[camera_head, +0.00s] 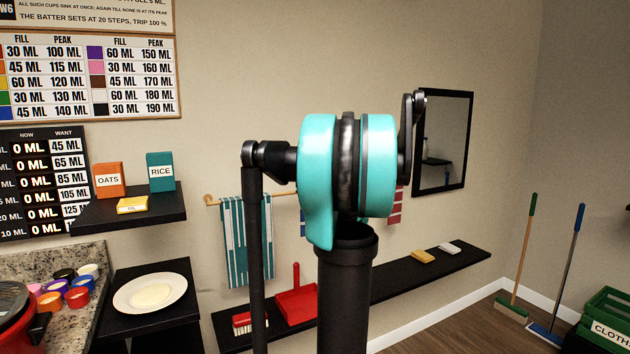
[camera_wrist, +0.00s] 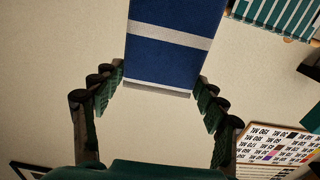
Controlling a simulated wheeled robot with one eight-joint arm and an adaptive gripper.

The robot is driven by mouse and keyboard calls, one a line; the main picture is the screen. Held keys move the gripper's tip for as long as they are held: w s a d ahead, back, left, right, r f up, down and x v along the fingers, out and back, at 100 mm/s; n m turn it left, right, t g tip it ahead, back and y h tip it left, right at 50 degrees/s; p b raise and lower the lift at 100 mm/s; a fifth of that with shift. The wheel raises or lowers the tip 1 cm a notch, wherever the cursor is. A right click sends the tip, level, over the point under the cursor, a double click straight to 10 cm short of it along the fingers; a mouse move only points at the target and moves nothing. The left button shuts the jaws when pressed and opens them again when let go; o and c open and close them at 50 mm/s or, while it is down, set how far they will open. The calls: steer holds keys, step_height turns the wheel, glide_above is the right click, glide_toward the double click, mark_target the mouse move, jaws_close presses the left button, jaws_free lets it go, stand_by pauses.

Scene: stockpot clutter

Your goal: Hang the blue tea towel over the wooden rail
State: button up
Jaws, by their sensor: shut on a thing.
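The blue tea towel (camera_wrist: 170,65), with a pale stripe and a pale edge, lies between the fingertips of my gripper (camera_wrist: 159,76) in the wrist view. My gripper is shut on it near that edge, and the towel runs out of the top of the picture. In the head view only a thin blue sliver (camera_head: 302,223) shows beside my arm, which hides my gripper. The wooden rail (camera_head: 212,202) is on the wall in the head view; its middle is hidden behind my arm. Whether the blue towel touches the rail cannot be told.
A teal striped towel (camera_head: 247,245) hangs on the rail's left part, and a red striped cloth (camera_head: 395,205) hangs right of my arm. A low black shelf (camera_head: 385,291) holds a red dustpan (camera_head: 297,300) and a brush. A mirror (camera_head: 443,142) hangs at the right.

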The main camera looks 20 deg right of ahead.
steer(key=shift+w, duration=6.05)
step_height(320, 180, down, 10)
steer(key=shift+a+r, duration=0.2)
steer(key=shift+r, duration=0.05)
